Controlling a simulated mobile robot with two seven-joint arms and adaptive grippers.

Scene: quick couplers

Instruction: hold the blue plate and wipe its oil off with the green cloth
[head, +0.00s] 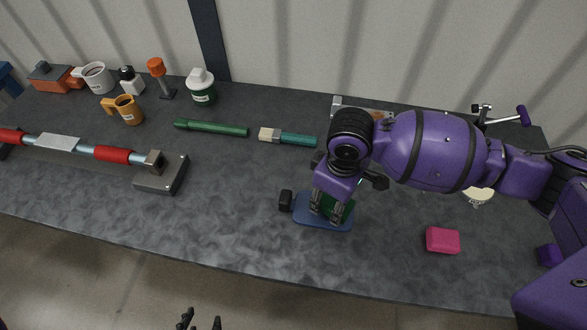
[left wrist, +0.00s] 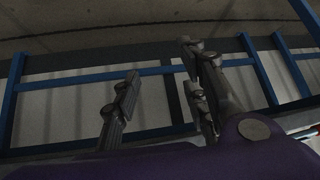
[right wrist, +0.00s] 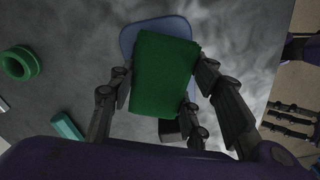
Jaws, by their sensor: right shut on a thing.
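The blue plate (head: 310,217) lies on the dark table near its front edge, with a black block-like handle (head: 285,200) at its left end. It also shows in the right wrist view (right wrist: 155,27), partly covered. The green cloth (right wrist: 165,75) is a folded block between the fingers of my right gripper (right wrist: 160,95), over the plate. In the head view my right gripper (head: 328,205) points down and is shut on the cloth. I cannot tell whether oil is on the plate. My left gripper (left wrist: 160,95) is open and empty, off the table's front edge in the head view (head: 198,322).
A pink block (head: 442,240) lies right of the plate. A brush (head: 288,137) and green tube (head: 211,128) lie behind. A red-and-blue bar assembly (head: 80,147), mugs (head: 97,77) and bottles stand at left. The table's front left is clear.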

